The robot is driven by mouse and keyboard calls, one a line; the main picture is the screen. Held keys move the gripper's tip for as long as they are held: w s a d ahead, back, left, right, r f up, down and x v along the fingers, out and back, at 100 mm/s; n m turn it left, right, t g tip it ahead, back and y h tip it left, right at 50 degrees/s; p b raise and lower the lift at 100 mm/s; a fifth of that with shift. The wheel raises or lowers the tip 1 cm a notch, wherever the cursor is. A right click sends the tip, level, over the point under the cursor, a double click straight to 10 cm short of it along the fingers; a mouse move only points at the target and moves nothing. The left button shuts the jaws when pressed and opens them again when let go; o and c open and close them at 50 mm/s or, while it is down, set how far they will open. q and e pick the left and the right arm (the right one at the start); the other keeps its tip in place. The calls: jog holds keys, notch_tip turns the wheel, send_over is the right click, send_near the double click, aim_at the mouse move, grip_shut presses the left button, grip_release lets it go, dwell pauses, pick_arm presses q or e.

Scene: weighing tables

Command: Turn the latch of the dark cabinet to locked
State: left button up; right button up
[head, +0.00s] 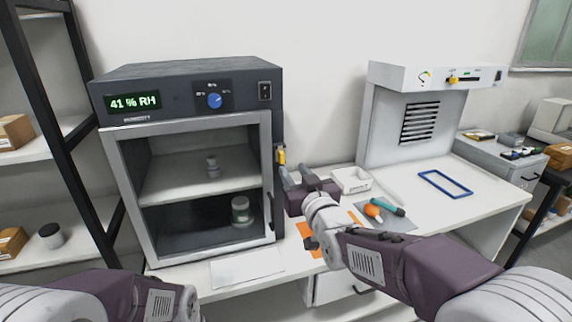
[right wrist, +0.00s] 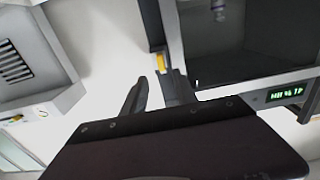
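The dark cabinet (head: 190,84) stands on the table at the left, with a glass-fronted door, a "41 % RH" display and a blue knob. Its small yellow latch (head: 281,156) sits on the right edge of the front and looks upright. In the right wrist view the yellow latch (right wrist: 173,55) shows just beyond the fingertips. My right gripper (head: 296,173) is open just below and right of the latch. In the right wrist view its two fingers (right wrist: 155,90) are apart with nothing between them. Contact with the latch cannot be told. My left gripper is out of view.
A white fume-hood-like unit (head: 420,75) stands behind.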

aim_at(283, 158)
jog(key=x, duration=0.2)
jog(key=p+x, duration=0.1)
jog(key=x, duration=0.4)
jog(key=shift+s+a+f, duration=0.15)
jog(key=shift+a, duration=0.1)
jog(key=shift+w+d, duration=0.1)
jog(key=shift+w, duration=0.1)
grip_shut()
